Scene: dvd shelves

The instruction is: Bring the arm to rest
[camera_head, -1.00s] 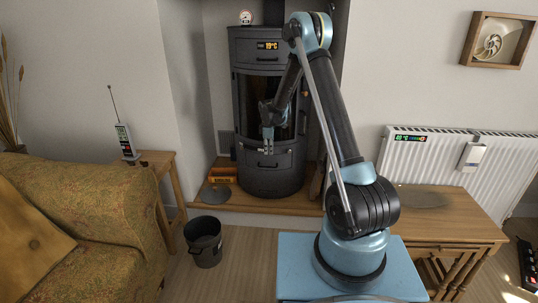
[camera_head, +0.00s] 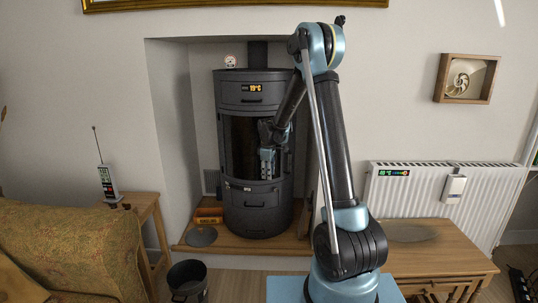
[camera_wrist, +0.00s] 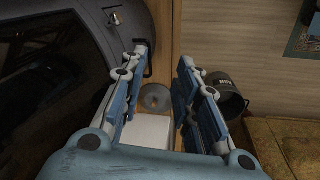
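My arm, blue and black, rises in front of the stove in the head view and bends over to the left. My gripper (camera_head: 267,176) hangs in front of the dark stove (camera_head: 240,110), before its window and near its lower door edge. In the wrist view my gripper (camera_wrist: 163,60) has its two blue fingers spread apart, with no held object clearly visible between them. A pale flat shape shows low between the fingers there; I cannot tell what it is.
An orange box (camera_head: 208,215) and a grey disc (camera_head: 201,236) lie on the hearth. A sofa (camera_head: 70,245) is at left, a wooden table (camera_head: 440,245) and white radiator (camera_head: 410,205) at right.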

